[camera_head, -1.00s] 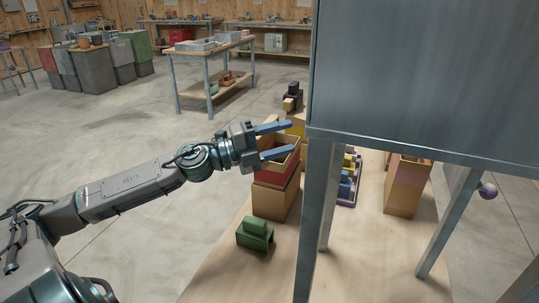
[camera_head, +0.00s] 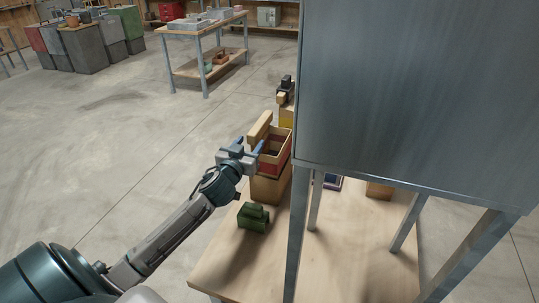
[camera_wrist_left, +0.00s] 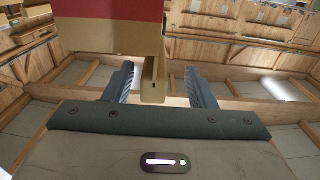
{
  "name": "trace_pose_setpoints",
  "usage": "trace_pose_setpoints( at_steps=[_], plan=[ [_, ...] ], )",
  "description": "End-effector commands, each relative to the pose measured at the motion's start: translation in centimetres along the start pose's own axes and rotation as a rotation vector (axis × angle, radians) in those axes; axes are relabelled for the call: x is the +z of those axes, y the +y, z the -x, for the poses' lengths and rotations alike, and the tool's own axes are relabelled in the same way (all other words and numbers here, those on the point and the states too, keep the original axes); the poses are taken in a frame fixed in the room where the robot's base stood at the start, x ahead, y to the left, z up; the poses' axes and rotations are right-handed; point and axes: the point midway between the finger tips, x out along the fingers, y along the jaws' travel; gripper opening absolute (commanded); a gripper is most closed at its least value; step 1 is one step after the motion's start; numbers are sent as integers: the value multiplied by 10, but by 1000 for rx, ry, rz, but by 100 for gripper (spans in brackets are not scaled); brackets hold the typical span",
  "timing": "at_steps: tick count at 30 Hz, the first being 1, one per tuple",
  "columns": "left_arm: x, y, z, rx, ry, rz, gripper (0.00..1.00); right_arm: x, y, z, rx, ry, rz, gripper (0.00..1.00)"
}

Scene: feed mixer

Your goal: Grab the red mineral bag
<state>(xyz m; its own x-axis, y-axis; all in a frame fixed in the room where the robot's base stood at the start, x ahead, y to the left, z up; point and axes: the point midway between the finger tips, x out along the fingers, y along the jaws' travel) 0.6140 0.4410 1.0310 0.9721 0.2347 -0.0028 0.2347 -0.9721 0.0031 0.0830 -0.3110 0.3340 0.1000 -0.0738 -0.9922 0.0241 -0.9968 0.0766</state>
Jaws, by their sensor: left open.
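The red mineral bag (camera_head: 272,168) is a tan, box-like bag with a red band and an open top. It stands upright near the table's left edge, left of the grey metal housing. My left gripper (camera_head: 251,146) is at its upper left side, with the jaws open. A narrow tan upright panel (camera_head: 260,131) rises at the bag's top left, near the fingertips. In the left wrist view the bag (camera_wrist_left: 108,45) fills the upper left, and a tan edge lies between the open fingers (camera_wrist_left: 160,85). I cannot tell whether they touch. My right gripper is not in view.
A grey metal housing (camera_head: 400,95) on legs takes up the right side, close to the bag. A green block-shaped object (camera_head: 253,217) sits in front of the bag on the wooden table (camera_head: 235,260). A black-topped object (camera_head: 287,85) stands behind.

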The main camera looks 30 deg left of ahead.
Motion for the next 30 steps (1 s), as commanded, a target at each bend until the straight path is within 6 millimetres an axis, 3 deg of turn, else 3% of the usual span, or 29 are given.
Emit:
trace_pose_setpoints(
  at_steps=[15,24,30],
  plan=[
    [-4,6,-55,1,1,-1,51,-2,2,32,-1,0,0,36],
    [-2,6,-59,2,1,-3,51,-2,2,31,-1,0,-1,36],
    [-2,6,-58,2,1,-3,12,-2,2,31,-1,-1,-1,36]
  ],
)
